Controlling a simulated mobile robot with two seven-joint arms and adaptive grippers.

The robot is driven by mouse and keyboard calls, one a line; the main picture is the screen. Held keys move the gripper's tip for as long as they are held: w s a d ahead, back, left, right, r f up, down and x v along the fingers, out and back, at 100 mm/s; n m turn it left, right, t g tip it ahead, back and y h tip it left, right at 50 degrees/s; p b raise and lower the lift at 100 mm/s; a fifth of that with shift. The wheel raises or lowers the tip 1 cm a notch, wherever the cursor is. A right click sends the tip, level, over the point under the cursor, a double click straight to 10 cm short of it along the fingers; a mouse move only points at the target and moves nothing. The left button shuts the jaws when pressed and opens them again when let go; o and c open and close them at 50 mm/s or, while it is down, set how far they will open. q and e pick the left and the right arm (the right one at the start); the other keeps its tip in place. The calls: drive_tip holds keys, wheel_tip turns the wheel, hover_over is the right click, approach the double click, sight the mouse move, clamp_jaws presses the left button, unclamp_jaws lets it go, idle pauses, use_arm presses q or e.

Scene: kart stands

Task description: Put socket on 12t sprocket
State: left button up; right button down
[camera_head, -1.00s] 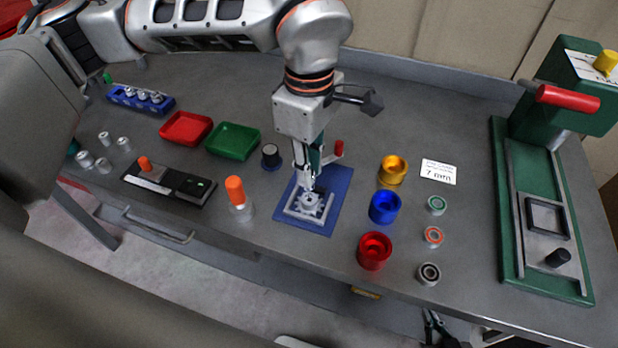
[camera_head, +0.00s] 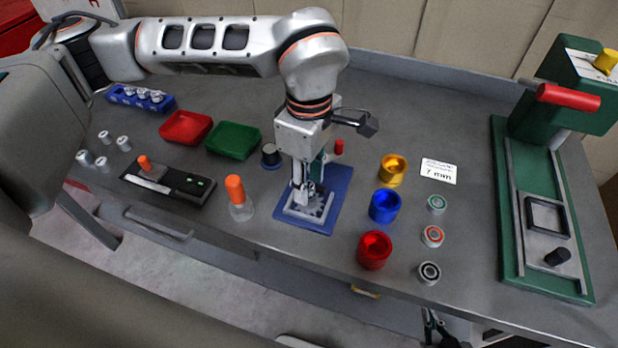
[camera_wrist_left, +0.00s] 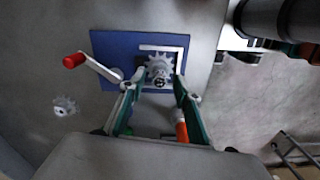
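A grey toothed sprocket (camera_head: 314,204) sits in a light square frame on a blue plate (camera_head: 343,182). It also shows in the left wrist view (camera_wrist_left: 159,66). My left gripper (camera_head: 303,197) is low over the frame, at the sprocket. In the left wrist view its fingertips (camera_wrist_left: 160,80) are apart. A small dark-ringed metal piece, apparently a socket (camera_wrist_left: 160,83), shows between them, in front of the sprocket; I cannot tell whether it is seated. A second sprocket (camera_wrist_left: 66,106) lies beside the plate. My right gripper (camera_head: 436,324) is below the table's front edge, partly seen.
A red-handled crank (camera_head: 339,147) stands at the plate's back. An orange-topped bottle (camera_head: 237,195) is left of it; gold (camera_head: 393,168), blue (camera_head: 385,206) and red (camera_head: 374,249) cups are right. Several metal cylinders (camera_head: 87,159) and a blue rack (camera_head: 120,95) stand at far left.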

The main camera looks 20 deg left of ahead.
use_arm(q)
wheel_tip(320, 180, up, 12)
drive_tip(key=shift+r, duration=0.15)
idle(0.5)
drive_tip(key=shift+s, duration=0.1)
idle(0.3)
